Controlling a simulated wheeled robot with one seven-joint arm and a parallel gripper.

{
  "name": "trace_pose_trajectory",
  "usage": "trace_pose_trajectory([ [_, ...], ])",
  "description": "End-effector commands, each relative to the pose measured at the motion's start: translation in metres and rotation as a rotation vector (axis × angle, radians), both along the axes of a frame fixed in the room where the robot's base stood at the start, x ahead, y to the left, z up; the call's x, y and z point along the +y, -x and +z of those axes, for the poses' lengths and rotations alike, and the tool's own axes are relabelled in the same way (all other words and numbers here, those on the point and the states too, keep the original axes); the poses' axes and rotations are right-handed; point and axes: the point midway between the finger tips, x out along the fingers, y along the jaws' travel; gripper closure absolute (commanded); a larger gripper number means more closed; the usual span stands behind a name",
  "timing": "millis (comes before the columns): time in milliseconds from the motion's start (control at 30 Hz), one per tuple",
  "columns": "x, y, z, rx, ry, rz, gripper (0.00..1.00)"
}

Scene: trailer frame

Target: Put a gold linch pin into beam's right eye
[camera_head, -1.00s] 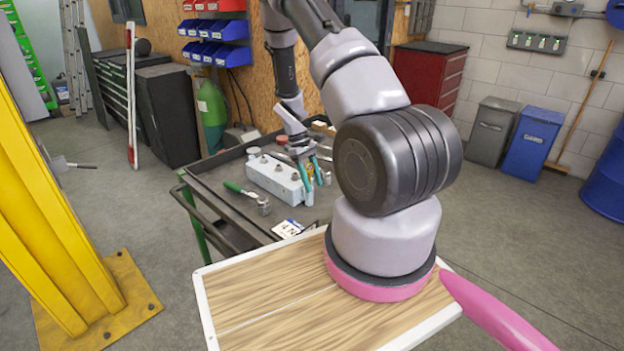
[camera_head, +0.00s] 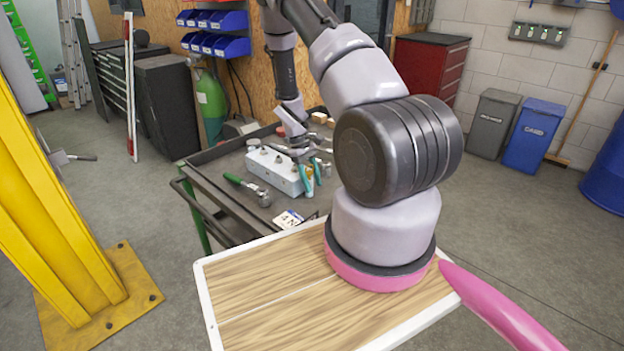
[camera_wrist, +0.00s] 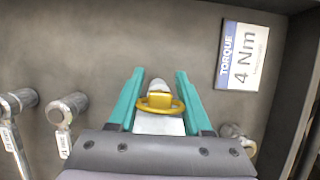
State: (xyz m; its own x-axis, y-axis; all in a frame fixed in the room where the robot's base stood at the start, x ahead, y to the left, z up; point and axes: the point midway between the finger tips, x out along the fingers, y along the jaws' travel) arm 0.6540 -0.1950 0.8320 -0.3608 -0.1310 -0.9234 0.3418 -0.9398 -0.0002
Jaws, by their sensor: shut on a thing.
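In the wrist view, the gold linch pin (camera_wrist: 160,101), with its ring, sits between the teal fingers of my gripper (camera_wrist: 160,78). A pale piece lies directly behind and below the pin; I cannot tell whether the pin touches it. In the head view, my gripper (camera_head: 309,182) is low over the cart at the right end of a pale grey block (camera_head: 272,172) with several round studs on top. The pin is too small to make out clearly there. I cannot identify the beam or its right eye in either view.
The dark tool cart (camera_head: 225,165) has raised edges. On it lie a green-handled ratchet (camera_head: 247,189) and a torque card (camera_head: 288,219), which also shows in the wrist view (camera_wrist: 241,56). A yellow post (camera_head: 50,200) stands at the left. Open floor lies between post and cart.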

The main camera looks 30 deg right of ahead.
Motion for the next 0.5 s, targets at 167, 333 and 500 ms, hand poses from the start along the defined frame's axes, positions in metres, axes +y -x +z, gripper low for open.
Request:
trace_pose_trajectory([
  [167,0.0000,0.0003,-0.0066,0.001,0.000,-0.001,0.95],
  [333,0.0000,0.0002,-0.0109,0.000,0.000,-0.001,0.95],
  [500,0.0000,0.0000,-0.0116,0.000,0.000,-0.001,0.95],
])
